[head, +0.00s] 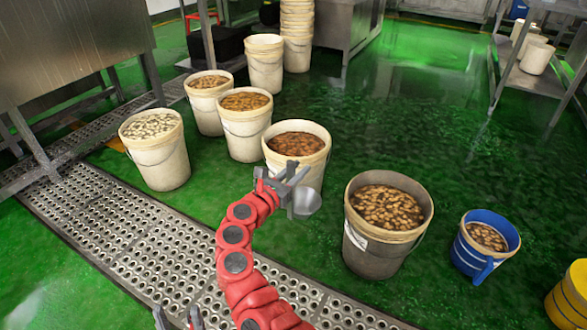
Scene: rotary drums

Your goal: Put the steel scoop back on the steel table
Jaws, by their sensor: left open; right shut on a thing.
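The red arm rising from the bottom middle ends in my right gripper (288,180), which is shut on the steel scoop (306,203). The scoop's round grey bowl hangs in the air in front of a cream bucket of brown contents. Its handle is mostly hidden by the gripper. My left gripper (178,319) shows only its fingertips at the bottom edge, apart and empty, above the floor grating. Steel furniture stands at the upper left (70,45), the back (345,20) and the right (530,78); I cannot tell which is the steel table.
A blue bucket (478,262) and yellow bucket (560,306) stand at right. Stacked buckets (297,35) stand behind. Open floor lies at centre right.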

